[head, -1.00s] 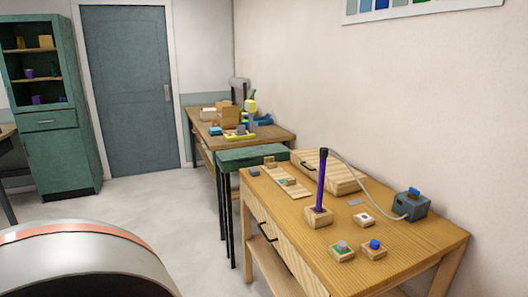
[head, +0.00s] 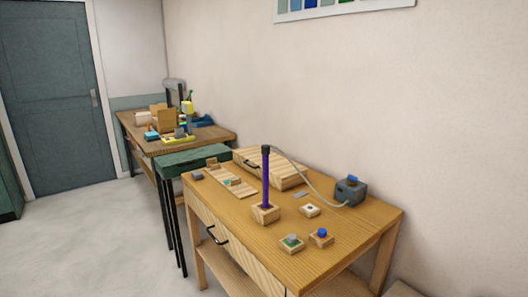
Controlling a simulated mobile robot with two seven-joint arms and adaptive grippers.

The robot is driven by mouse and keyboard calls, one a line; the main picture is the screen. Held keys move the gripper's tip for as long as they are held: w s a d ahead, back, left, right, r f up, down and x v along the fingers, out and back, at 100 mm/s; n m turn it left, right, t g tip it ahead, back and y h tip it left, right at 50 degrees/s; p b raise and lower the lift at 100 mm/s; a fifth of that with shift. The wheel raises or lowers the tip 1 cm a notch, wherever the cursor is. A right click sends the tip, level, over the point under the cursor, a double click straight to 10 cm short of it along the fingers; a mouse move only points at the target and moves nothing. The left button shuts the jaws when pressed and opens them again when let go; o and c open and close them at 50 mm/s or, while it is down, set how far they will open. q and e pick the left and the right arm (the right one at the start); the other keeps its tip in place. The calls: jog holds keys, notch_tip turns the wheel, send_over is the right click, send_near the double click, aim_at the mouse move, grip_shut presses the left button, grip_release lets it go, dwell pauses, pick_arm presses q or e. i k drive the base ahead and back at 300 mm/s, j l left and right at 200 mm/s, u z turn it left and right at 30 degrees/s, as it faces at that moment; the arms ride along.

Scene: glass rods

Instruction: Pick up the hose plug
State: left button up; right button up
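The hose plug looks to be the small black piece (head: 266,150) on top of an upright purple rod (head: 266,182). The rod stands in a wooden block (head: 265,214) on the near wooden table (head: 330,262). A thin grey hose (head: 312,183) runs from the black piece down to a grey box (head: 349,193) with a blue top at the table's right back. Neither of my grippers is in view.
Small wooden blocks with a blue knob (head: 321,233) and a green-grey knob (head: 291,240) sit near the front. A slanted wooden case (head: 275,172) lies behind the rod. A green stool (head: 190,158) adjoins the left end. Floor on the left is clear.

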aim_at(266, 148)
jog(key=j+z, duration=0.1)
jog(key=z, duration=0.35)
jog(key=i+j+z, duration=0.1)
jog(key=z, duration=0.35)
jog(key=i+j+z, duration=0.1)
jog(key=j+z, duration=0.2)
jog(key=j, duration=0.2)
jog(key=j+z, duration=0.3)
jog(key=j, duration=0.15)
jog(key=j+z, duration=0.15)
jog(key=j, duration=0.85)
jog(key=k+j+z, duration=0.1)
jog(key=j, duration=0.9)
